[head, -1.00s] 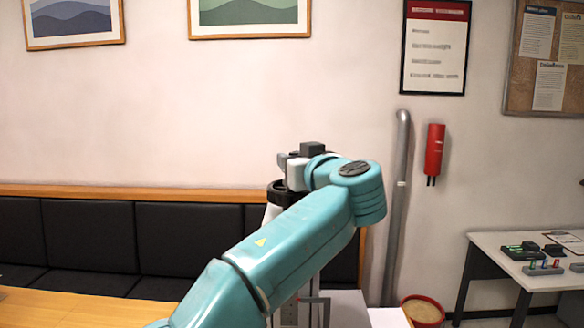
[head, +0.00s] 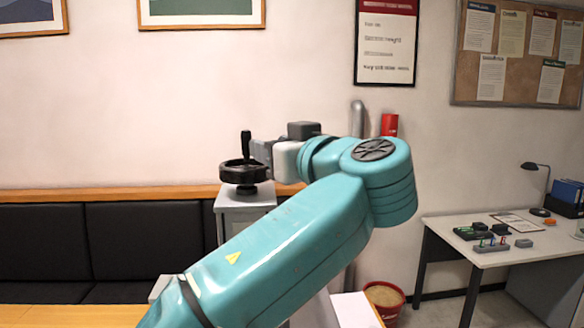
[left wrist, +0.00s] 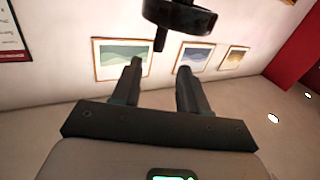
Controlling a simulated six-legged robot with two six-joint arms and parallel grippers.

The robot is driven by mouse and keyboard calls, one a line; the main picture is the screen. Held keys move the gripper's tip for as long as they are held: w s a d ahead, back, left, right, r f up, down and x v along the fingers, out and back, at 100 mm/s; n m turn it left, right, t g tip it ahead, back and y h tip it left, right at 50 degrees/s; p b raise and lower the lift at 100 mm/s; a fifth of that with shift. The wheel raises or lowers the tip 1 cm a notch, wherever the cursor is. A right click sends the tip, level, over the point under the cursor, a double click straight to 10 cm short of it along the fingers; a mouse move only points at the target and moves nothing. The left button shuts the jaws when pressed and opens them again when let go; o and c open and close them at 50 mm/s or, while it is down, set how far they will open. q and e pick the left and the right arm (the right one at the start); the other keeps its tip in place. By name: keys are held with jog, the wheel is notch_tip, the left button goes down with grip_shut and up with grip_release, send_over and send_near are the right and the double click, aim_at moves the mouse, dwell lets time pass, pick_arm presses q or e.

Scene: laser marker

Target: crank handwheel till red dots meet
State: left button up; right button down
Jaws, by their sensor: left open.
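The black handwheel (head: 243,174) sits on top of a grey machine column (head: 243,199), with its crank handle (head: 246,144) standing upright. In the left wrist view the handwheel (left wrist: 180,15) is cut off by the top edge and its handle (left wrist: 160,38) points down the picture. My left gripper (left wrist: 160,69) is open and empty. Its fingertips are just short of the handle, which lies between their lines. In the head view the wrist is right of the handle and the fingers are largely hidden. I cannot see any red dots. My right gripper is not in view.
My left arm covers much of the machine below the wheel. A desk (head: 480,253) with small items and a lamp stands at the right. A red bin (head: 384,298) is on the floor beside it. A black bench (head: 140,240) and wooden table (head: 70,318) are at the left.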

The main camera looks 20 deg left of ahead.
pick_arm(q)
jog(key=v, duration=0.5)
jog(key=shift+d+b, duration=0.1)
jog(key=shift+b, duration=0.2)
